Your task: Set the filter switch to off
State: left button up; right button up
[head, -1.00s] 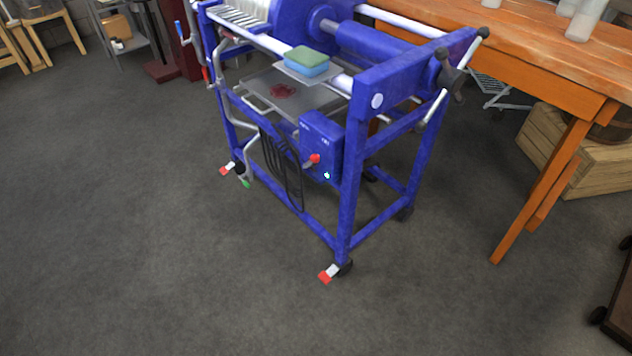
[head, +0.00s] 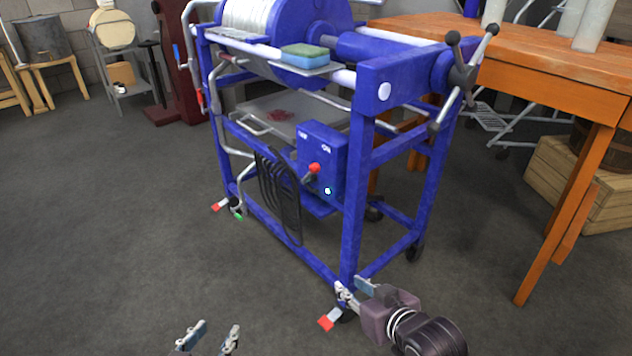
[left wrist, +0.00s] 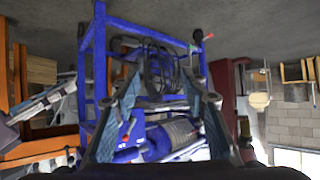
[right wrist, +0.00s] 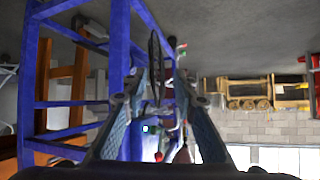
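The blue filter switch box (head: 333,165) is fixed to the front of the blue filter machine (head: 357,190). It carries a white OFF label on the left and an ON label on the right. Its lever has a red knob (head: 314,168), which sits up and right of the lever's grey base, on the ON side. My left gripper (head: 210,337) is open and empty at the bottom edge, low and left of the box. My right gripper (head: 355,289) is open and empty in front of the machine's near leg, below the box. Both wrist views show spread fingers with nothing between them.
Black cable coils (head: 280,195) hang left of the box. A green and blue sponge (head: 305,57) lies on top of the machine. An orange table (head: 560,75) and wooden crate (head: 575,185) stand to the right. The floor at the left is clear.

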jog(key=w+a+r+t+y, duration=0.2)
jog(key=w+r+t, duration=0.1)
jog(key=w+r, duration=0.5)
pick_arm(q)
jog(key=w+d+r+t+h, duration=0.15)
jog(key=r+t, duration=0.25)
jog(key=r, duration=0.4)
jog(key=w+d+r+t+h, duration=0.1)
jog(key=w+d+r+t, duration=0.15)
jog(key=r, duration=0.55)
pick_arm(e)
jog(key=n+t+y, duration=0.1)
jog(key=t+y, duration=0.1)
send_near(316, 175)
notch_tip(316, 175, up, 4)
jog(key=s+a, duration=0.2)
jog(key=s, duration=0.1)
pick_arm(q)
jog(key=s+r+t+h+b, duration=0.2)
jog(key=s+r+t, duration=0.2)
jog(key=r, duration=0.7)
jog(key=shift+a+m+t, duration=0.3)
jog(key=shift+a+t, duration=0.1)
jog(key=shift+t, duration=0.85)
pick_arm(e)
jog(key=shift+x, duration=3.75)
jog(key=shift+d+f, duration=0.1)
jog(key=shift+d, duration=0.1)
